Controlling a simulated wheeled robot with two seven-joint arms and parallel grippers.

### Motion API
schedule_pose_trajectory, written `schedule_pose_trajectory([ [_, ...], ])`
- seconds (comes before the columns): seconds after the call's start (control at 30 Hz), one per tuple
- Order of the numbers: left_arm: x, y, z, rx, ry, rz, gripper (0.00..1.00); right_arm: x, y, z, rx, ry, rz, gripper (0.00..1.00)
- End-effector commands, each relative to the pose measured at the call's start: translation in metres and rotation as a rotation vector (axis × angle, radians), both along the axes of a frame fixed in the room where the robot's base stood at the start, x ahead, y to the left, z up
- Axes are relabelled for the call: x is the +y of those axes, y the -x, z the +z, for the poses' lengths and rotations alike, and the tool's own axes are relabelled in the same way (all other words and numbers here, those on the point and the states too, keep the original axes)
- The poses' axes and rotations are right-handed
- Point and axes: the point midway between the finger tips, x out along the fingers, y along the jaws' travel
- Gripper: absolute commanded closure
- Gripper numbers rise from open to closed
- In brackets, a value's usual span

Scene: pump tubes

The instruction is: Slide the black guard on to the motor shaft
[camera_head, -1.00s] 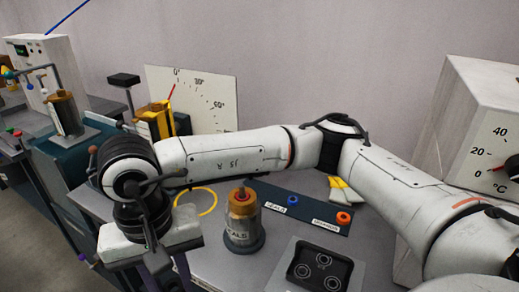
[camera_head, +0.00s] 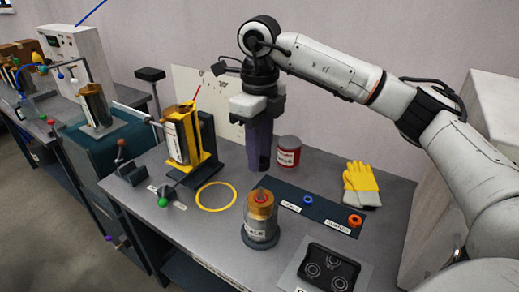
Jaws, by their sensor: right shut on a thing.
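My right gripper (camera_head: 259,162) hangs fingers down at the back of the table, its two long purple fingers close together. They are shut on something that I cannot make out. It is just left of a red and grey tin (camera_head: 288,151); I cannot tell whether they touch. A yellow stand (camera_head: 205,160) on a black base holds a metal cylinder (camera_head: 178,141), left of the gripper. I cannot pick out the black guard or the motor shaft for certain. My left gripper is out of view.
A brass-topped canister (camera_head: 261,232) stands at the front middle. A yellow ring (camera_head: 201,207) lies left of it. A dark strip (camera_head: 284,206) bears a blue ring (camera_head: 308,200) and an orange ring (camera_head: 354,221). Yellow gloves (camera_head: 361,184) lie at the right. A black panel (camera_head: 327,266) lies in front.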

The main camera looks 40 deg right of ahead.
Motion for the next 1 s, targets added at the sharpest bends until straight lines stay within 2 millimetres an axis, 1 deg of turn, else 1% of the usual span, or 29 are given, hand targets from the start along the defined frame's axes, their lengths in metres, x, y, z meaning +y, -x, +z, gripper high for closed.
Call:
schedule_pose_trajectory([
  [0.37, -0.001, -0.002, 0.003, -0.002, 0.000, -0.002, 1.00, 0.001, -0.001, -0.001, 0.001, 0.000, 0.005, 0.93],
  [0.57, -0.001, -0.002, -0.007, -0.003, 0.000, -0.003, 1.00, 0.001, -0.001, -0.016, 0.000, 0.000, 0.006, 0.93],
  [0.8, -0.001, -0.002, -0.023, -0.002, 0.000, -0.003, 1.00, 0.001, 0.000, -0.040, 0.002, 0.001, 0.006, 0.93],
  [1.0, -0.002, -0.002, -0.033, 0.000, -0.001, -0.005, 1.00, 0.001, -0.001, -0.055, 0.000, 0.001, 0.006, 0.93],
])
